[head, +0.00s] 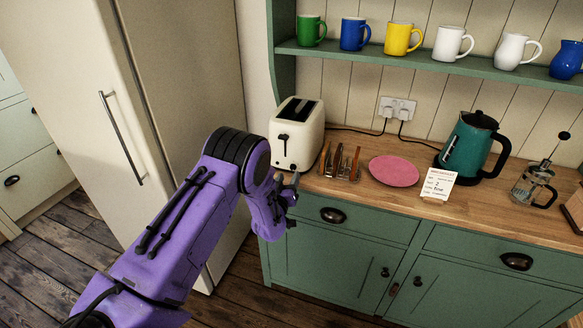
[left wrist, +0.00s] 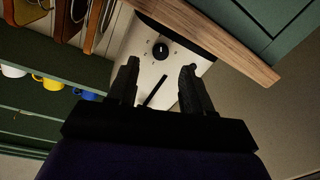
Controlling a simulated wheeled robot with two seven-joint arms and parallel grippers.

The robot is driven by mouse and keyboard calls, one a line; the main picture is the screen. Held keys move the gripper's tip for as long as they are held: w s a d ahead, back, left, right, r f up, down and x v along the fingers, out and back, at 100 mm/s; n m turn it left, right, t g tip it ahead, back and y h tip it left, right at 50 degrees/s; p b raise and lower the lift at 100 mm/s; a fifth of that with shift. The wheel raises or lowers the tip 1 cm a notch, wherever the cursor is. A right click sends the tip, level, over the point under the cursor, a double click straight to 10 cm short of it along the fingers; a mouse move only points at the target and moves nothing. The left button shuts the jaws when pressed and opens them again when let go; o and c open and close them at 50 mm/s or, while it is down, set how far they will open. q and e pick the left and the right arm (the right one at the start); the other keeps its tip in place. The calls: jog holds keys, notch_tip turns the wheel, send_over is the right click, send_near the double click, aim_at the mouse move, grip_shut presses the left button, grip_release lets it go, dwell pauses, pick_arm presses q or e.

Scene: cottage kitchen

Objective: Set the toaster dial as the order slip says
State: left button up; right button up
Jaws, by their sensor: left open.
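The cream toaster (head: 298,128) stands at the left end of the wooden counter. In the left wrist view its front face shows a round black dial (left wrist: 160,49) with small marks around it and a dark slanted lever slot. My left gripper (head: 289,190) is just in front of the toaster's lower front. Its open fingers (left wrist: 160,66) point at the face, with the dial beyond and between the tips; nothing is held. Touch cannot be told. The order slip (head: 437,184) stands on the counter; its writing is too small to read surely. My right gripper is out of view.
A toast rack (head: 340,163) stands close right of the toaster. A pink plate (head: 394,171), teal kettle (head: 470,146) and French press (head: 533,184) are further right. A tall fridge (head: 185,80) is at the left. Mugs line the shelf above.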

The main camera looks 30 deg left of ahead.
aim_at(292, 168)
pick_arm(q)
jog(key=x, duration=0.4)
jog(key=shift+w+f+p, duration=0.1)
jog(key=shift+w+p, duration=0.15)
jog(key=shift+p, duration=0.1)
jog(key=shift+c, duration=0.3)
grip_shut()
jog(key=shift+a, duration=0.1)
